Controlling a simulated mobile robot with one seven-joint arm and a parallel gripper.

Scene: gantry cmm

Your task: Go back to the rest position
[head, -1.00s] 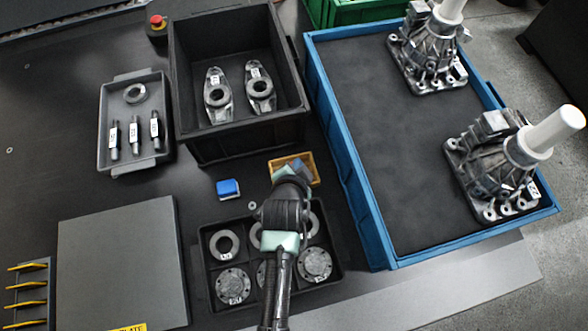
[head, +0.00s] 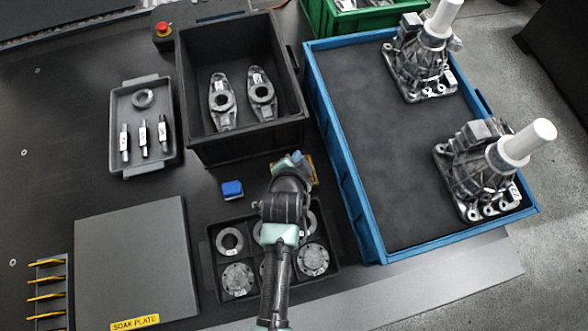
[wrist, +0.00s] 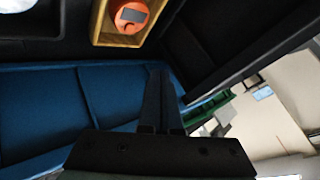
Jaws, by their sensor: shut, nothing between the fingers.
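My gripper (head: 292,160) is in the middle of the head view, above the small yellow tray (head: 309,172), which it partly hides. In the wrist view my gripper (wrist: 158,100) shows two dark fingers close together, with nothing held. The wrist view also shows the yellow tray (wrist: 98,38) with a round orange device (wrist: 125,22) with a grey face in it. The gripper is apart from the tray and the blue bin wall in that view.
A blue bin (head: 355,205) with two metal housings is on the right. A black bin (head: 250,150) with two metal arms stands behind. A black tray of discs (head: 210,265) lies under my arm. A blue block (head: 232,189) and a grey soak plate (head: 130,250) are to the left.

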